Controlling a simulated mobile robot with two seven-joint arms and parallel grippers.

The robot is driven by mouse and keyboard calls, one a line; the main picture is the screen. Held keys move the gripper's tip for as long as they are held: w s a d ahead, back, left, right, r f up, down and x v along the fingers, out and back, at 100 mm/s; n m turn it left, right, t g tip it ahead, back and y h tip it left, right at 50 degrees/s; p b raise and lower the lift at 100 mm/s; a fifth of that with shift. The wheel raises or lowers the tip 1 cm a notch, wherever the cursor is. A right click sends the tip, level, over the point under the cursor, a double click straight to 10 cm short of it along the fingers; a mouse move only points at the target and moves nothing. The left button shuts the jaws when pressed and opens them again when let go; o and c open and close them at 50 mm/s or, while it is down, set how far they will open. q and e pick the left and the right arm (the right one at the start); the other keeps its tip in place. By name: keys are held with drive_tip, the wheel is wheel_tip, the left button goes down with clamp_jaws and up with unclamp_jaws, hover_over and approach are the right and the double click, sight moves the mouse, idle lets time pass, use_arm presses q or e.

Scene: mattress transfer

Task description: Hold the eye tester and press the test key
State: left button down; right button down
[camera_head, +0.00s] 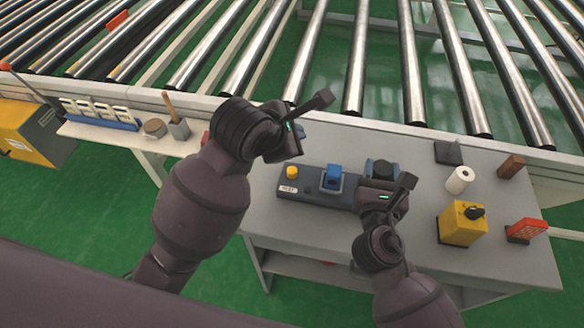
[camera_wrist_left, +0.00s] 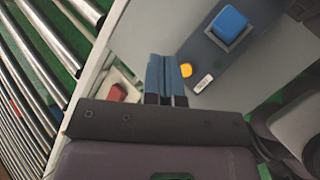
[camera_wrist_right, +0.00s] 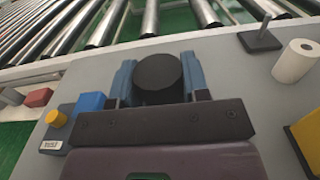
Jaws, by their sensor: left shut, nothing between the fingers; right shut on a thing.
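The eye tester (camera_head: 316,186) is a long dark grey box on the grey table. It has a yellow key (camera_head: 292,171) beside a small white label (camera_head: 288,189), a blue block (camera_head: 332,178) in the middle and a black round part (camera_wrist_right: 158,72) at its right end. My right gripper (camera_head: 379,174) is shut on the black round part, one blue finger on each side. My left gripper (camera_wrist_left: 166,75) is shut and empty. In the left wrist view its fingertips appear beside the yellow key (camera_wrist_left: 186,70); contact cannot be told.
A white roll (camera_head: 460,180), a yellow box with a black knob (camera_head: 462,224), a red device (camera_head: 526,230) and a brown block (camera_head: 511,166) stand at the right. A roller conveyor (camera_head: 355,60) runs behind the table. A side shelf at left holds a blue rack (camera_head: 100,120).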

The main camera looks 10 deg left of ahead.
sight(293, 172)
use_arm(q)
drive_tip(key=shift+f, duration=4.05)
drive_tip(key=shift+f, duration=1.3)
drive_tip(key=shift+r, duration=1.35)
drive_tip(key=shift+r, duration=2.5)
